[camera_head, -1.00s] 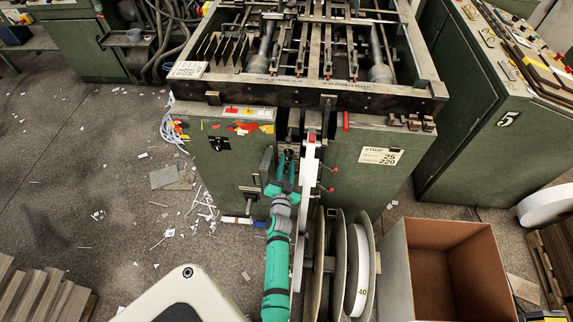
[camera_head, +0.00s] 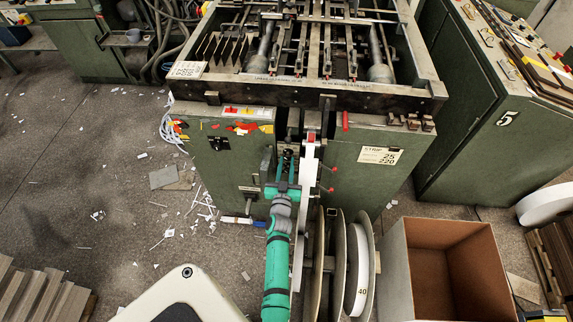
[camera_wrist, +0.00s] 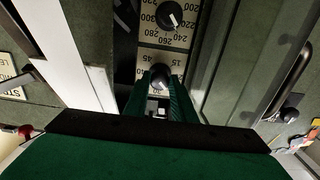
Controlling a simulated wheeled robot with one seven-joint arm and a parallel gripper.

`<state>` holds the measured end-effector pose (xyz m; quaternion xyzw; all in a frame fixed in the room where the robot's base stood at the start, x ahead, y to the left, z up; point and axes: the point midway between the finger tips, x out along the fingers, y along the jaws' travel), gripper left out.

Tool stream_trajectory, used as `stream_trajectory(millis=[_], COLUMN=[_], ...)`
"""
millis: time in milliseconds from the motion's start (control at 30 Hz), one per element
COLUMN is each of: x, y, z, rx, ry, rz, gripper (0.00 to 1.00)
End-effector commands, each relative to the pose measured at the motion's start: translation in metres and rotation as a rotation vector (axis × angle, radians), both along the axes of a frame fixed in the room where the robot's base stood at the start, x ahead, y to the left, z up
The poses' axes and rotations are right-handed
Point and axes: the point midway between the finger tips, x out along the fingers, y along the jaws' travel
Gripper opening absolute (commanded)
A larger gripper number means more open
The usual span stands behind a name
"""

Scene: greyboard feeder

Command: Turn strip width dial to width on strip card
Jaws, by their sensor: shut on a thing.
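The strip card (camera_head: 380,156) on the right green cabinet front reads "STRIP 25 220". In the wrist view a black lower dial (camera_wrist: 160,74) sits on a pale scale plate with small numbers such as 15, 30 and 45, partly covered. I cannot read its setting surely. Above it is a second black dial (camera_wrist: 169,14) with numbers around 200 to 280; its white mark points down and right. My gripper (camera_wrist: 160,88) is shut on the lower dial, one green finger on each side. In the head view my gripper (camera_head: 283,172) reaches into the recess between the cabinet fronts.
A white strip (camera_head: 308,165) runs up close to the right of my gripper. Red-knobbed levers (camera_head: 328,188) stick out beside it. Large reels (camera_head: 340,262) and an open cardboard box (camera_head: 445,270) stand at right. The floor at left has paper scraps.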

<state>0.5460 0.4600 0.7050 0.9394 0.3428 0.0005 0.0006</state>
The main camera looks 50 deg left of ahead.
Motion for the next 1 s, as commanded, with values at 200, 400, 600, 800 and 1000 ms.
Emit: stream_trajectory(millis=[200,400,600,800,1000], x=[-0.003,-0.002,-0.001,-0.008,-0.031], y=[0.000,0.000,0.000,-0.006,-0.024], z=[-0.003,-0.002,-0.001,-0.002,-0.002], rx=[-0.003,-0.002,-0.001,0.000,-0.001], ry=[0.005,0.004,0.002,0.004,0.004], rz=[0.003,0.002,0.001,0.001,0.000], gripper=[0.01,0.42,0.42,0.42,0.42])
